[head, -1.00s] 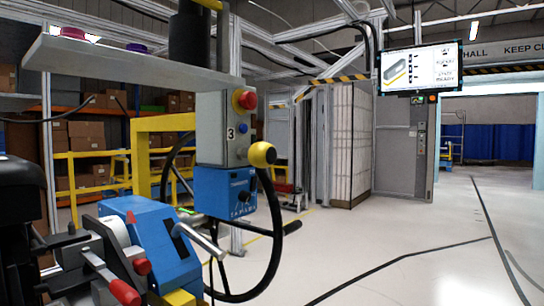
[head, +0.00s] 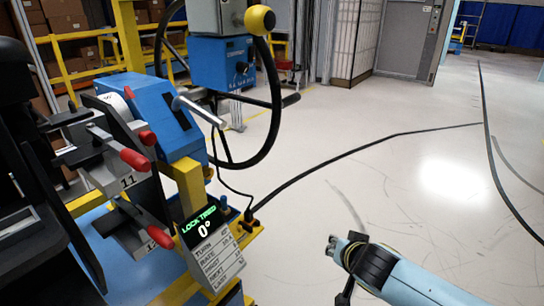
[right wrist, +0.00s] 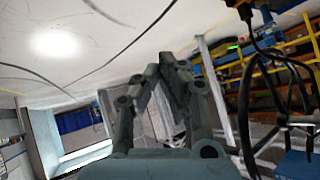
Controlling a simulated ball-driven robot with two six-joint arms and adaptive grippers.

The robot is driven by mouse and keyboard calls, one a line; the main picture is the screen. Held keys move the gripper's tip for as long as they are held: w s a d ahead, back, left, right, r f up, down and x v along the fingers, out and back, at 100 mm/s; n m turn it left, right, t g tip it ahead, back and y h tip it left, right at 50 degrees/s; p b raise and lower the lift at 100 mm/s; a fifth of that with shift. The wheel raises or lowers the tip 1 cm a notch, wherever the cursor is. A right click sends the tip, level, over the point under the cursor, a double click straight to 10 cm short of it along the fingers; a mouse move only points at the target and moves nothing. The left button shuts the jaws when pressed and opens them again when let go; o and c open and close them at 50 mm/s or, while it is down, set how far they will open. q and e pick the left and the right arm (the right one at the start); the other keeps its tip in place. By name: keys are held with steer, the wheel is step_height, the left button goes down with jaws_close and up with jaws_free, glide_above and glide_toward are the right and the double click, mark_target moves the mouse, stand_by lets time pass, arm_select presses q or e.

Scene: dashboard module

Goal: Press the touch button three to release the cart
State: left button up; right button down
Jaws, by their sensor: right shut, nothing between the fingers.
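The grey control box (head: 218,18) that bears the number 3 is cut off by the top edge of the head view. Its buttons and its number label are out of the picture. A yellow ball knob (head: 260,19) sits at its right, above a blue box (head: 222,63). My right gripper (right wrist: 168,66) is shut and empty in the right wrist view, with its fingers close together. In the head view my right arm comes in at the bottom right, over open floor, well apart from the control box. My left gripper is not in view.
A black handwheel (head: 277,105) stands below the box. Red-handled clamps (head: 134,158) and a blue housing (head: 160,110) are at the left. A small display (head: 205,250) reads "LOCK TBED 0°". Black cables lie on the floor, which is otherwise clear at the right.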

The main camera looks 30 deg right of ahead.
mark_target(260, 21)
steer(key=w+r+m+t+h+p, duration=0.1)
steer(key=w+r+t, duration=0.2)
steer(key=r, duration=1.3)
steer(key=w+r+m+t+h+p, duration=0.1)
steer(key=w+r+t+p, duration=0.1)
steer(key=r, duration=1.4)
steer(key=w+r+t+h+p, duration=0.1)
steer(key=w+r+t, duration=0.3)
steer(key=r, duration=1.1)
steer(key=shift+w+r+m, duration=0.4)
steer(key=shift+w, duration=0.1)
steer(key=shift+a, duration=0.1)
steer(key=w+a+p, duration=0.1)
steer(key=w+a, duration=0.2)
steer(key=w, duration=0.5)
steer(key=shift+a, duration=0.15)
